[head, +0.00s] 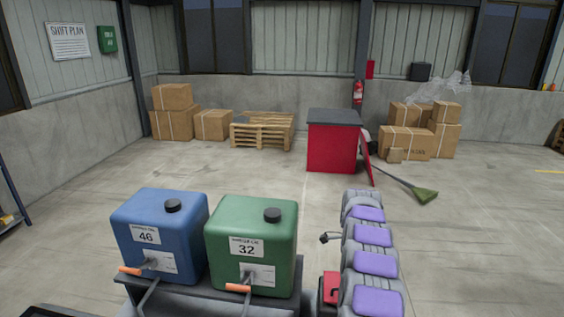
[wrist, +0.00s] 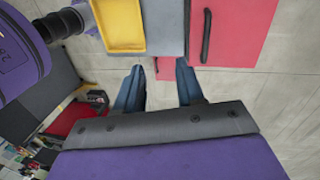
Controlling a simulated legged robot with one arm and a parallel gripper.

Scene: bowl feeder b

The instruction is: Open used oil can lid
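No can is between the fingers. In the head view a blue can (head: 158,225) labelled 46 and a green can (head: 222,265) labelled 32 stand upright side by side. Each has a black cap on top, the blue can's cap (head: 173,206) and the green can's cap (head: 272,215). I cannot make out a can marked as used oil, nor an oil can lid in the wrist view.
The two cans stand on a dark stand (head: 200,291). In the wrist view a yellow tray (wrist: 121,25) and a red surface with a black handle (wrist: 206,36) lie beyond the fingers.

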